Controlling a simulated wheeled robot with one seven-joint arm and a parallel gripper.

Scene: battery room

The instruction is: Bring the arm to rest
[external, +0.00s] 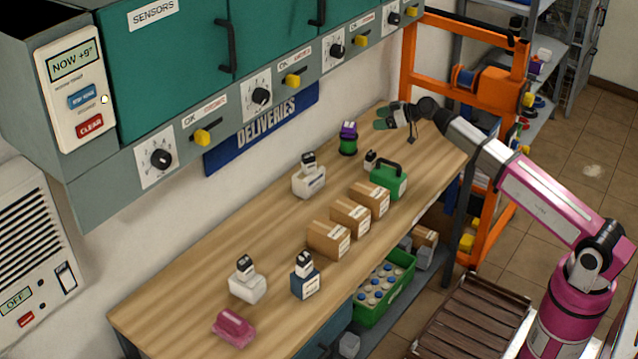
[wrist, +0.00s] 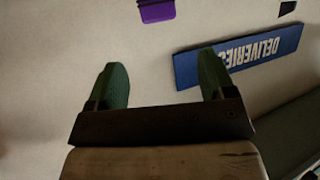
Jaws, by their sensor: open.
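My arm (external: 548,197) reaches in from the right in the external view, stretched over the far right end of the wooden workbench (external: 190,290). My gripper (external: 381,118) is above the bench near the wall, with its green fingers pointing left. In the wrist view my gripper (wrist: 163,80) has its two green fingers spread wide apart, with nothing between them but pale wall. The blue DELIVERIES sign (wrist: 240,56) shows upside down to the right of the fingers. A purple thing (wrist: 157,10) is cut off at the top edge.
A green and purple item (external: 348,140) stands on the bench below and left of my gripper. Cabinets (external: 170,70) overhang the bench. An orange frame (external: 490,85) stands behind my arm.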

